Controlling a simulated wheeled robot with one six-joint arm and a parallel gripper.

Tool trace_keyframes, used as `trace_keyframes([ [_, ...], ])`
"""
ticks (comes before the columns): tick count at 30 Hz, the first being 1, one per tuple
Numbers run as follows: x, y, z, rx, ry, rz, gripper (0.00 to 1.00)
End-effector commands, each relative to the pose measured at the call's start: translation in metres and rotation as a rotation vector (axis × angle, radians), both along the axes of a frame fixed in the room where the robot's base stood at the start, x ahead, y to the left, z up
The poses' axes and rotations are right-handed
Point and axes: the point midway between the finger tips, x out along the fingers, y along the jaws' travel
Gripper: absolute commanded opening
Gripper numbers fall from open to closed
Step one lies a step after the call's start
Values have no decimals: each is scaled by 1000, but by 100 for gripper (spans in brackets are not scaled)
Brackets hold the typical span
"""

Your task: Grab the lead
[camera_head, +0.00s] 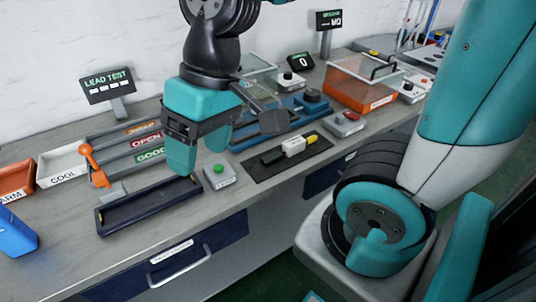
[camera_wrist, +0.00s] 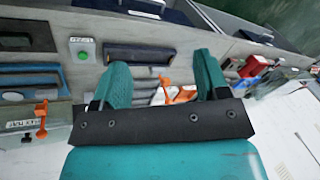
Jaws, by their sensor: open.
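My gripper (camera_head: 200,150) is open and empty, pointing down above the bench by the green-button box (camera_head: 219,176) and the long dark tray (camera_head: 133,221). Its two teal fingers also show in the wrist view (camera_wrist: 163,78), spread apart. No cord that is plainly the lead shows. A black piece (camera_head: 271,157) and a white piece with a yellow end (camera_head: 293,146) lie on a dark mat (camera_head: 262,174) to the right of my gripper; I cannot tell whether they belong to the lead. The dark tray also shows in the wrist view (camera_wrist: 138,56), beyond the fingers.
An orange lever (camera_head: 95,166) stands left beside sorting slots with OPEN and GOOD labels (camera_head: 149,154). A LEAD TEST display (camera_head: 107,84) is behind. A blue fixture (camera_head: 262,131) and orange clear-lidded box (camera_head: 358,96) stand right. Bare bench lies along the front left.

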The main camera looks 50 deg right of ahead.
Motion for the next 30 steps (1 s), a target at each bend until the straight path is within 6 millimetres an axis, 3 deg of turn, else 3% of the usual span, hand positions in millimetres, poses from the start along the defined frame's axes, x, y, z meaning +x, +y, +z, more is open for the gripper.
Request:
trace_keyframes([
  [3,65,-68,-18,-52,104,-508,68],
  [5,91,-113,-29,-76,158,-795,68],
  [6,105,-146,-38,-89,191,-982,68],
  [9,121,-224,-59,-116,262,-1410,68],
  [12,120,-286,-78,-133,314,-1741,68],
  [15,114,-324,-90,-143,343,-1947,68],
  [19,109,-342,-104,-148,359,-2051,68],
  [30,109,-341,-184,-151,362,-2049,68],
])
